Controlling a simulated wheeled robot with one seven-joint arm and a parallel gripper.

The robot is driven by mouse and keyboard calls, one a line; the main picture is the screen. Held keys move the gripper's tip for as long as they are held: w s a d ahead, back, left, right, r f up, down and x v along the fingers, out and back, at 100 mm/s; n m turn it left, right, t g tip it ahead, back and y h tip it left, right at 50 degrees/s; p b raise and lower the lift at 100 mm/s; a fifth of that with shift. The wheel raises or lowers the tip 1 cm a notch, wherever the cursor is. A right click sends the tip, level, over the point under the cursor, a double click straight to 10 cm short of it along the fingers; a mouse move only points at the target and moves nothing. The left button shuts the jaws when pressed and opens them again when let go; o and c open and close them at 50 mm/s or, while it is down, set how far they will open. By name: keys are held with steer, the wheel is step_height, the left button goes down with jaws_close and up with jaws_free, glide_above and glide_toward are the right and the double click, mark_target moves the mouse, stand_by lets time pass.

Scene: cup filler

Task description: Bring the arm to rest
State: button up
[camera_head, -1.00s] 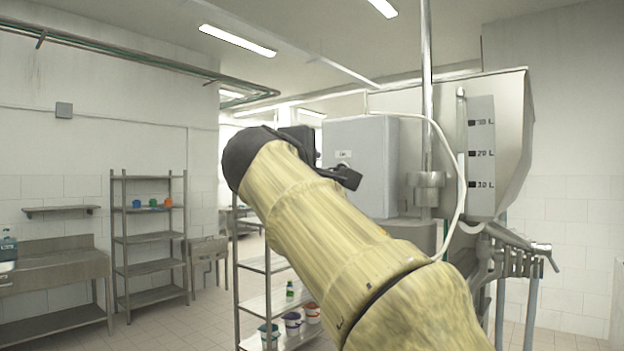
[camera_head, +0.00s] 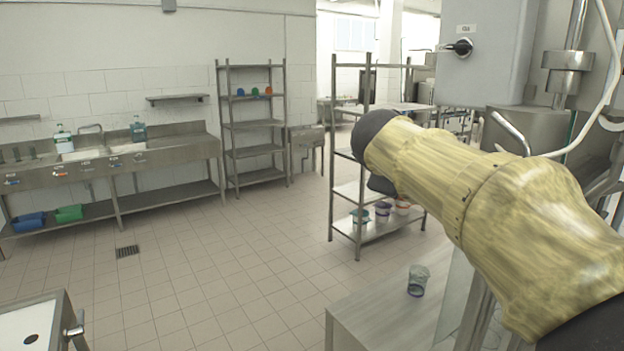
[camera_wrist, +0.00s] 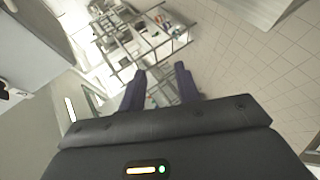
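My arm comes in from the lower right of the head view and reaches up and left, its pale yellow sleeve ending in a dark joint. My gripper is mostly hidden behind the arm there; only a dark part shows below the sleeve. In the wrist view, the two dark fingers of my gripper (camera_wrist: 160,70) stand apart with nothing held between them. Beyond them are a metal rack and floor tiles, at a distance. A clear cup (camera_head: 418,281) stands on the steel table (camera_head: 365,312) below my arm, apart from it.
The filling machine (camera_head: 487,55) stands close on the right. A steel rack (camera_head: 337,205) with tubs stands behind my arm. A shelf unit (camera_head: 254,125) and a sink counter (camera_head: 170,155) line the far wall. Open tiled floor (camera_head: 215,260) lies to the left and centre.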

steer(key=s+f+m+g+y, duration=0.15)
steer(key=s+f, duration=0.25)
steer(key=f, duration=0.6)
steer(key=s+f+m+g+y, duration=0.1)
steer(key=s+f+m+g, duration=0.25)
steer(key=f, duration=0.55)
steer(key=s+f+m+g+y, duration=0.15)
steer(key=s+f, duration=0.25)
steer(key=f, duration=0.6)
steer(key=s+a+f+m+g+y, duration=0.1)
steer(key=s+f+m, duration=0.3)
steer(key=s+f, duration=0.5)
steer(key=shift+s+g, duration=0.55)
steer(key=shift+s, duration=0.35)
